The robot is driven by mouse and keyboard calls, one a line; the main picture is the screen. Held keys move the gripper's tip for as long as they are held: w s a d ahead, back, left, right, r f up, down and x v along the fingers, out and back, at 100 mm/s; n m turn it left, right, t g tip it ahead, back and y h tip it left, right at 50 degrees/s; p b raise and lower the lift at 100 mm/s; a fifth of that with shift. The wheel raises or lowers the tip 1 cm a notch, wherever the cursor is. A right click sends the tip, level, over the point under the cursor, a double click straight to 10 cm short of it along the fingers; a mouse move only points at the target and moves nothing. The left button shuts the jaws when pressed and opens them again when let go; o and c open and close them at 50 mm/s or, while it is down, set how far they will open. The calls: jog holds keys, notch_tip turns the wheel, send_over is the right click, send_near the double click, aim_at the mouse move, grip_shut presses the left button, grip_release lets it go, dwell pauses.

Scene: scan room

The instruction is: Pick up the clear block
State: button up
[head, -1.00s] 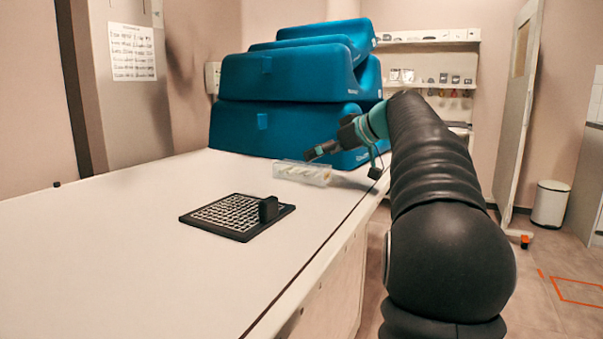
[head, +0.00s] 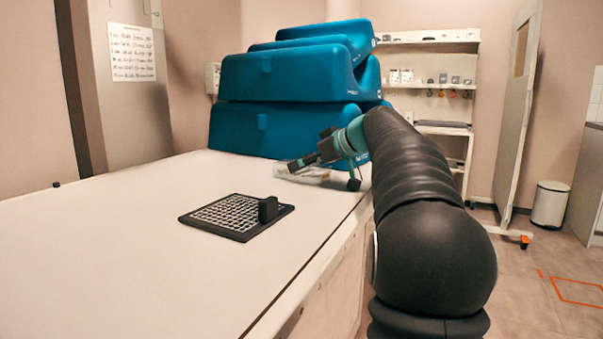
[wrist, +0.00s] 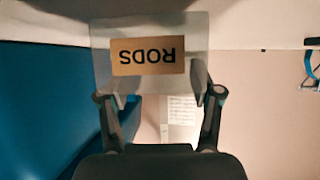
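The clear block (head: 312,174) lies on the white table near its far right edge, before the blue cushions. It is partly hidden by my gripper (head: 297,165) in the head view. In the wrist view the clear block (wrist: 100,40) fills the upper middle, with a tan label reading "RODS" upside down. My gripper (wrist: 160,95) is open there, with one finger at each side of the block's lower part in the picture. I cannot tell whether the fingers touch it.
Stacked blue cushions (head: 285,125) stand close behind the block. A black grid plate (head: 225,215) with a small black upright piece (head: 268,209) lies nearer on the white table (head: 120,270). The table between is clear. A white bin (head: 550,203) stands on the floor at right.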

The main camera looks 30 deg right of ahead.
jog(key=c, duration=0.6)
jog(key=shift+o, duration=0.2)
jog(key=shift+r, duration=0.1)
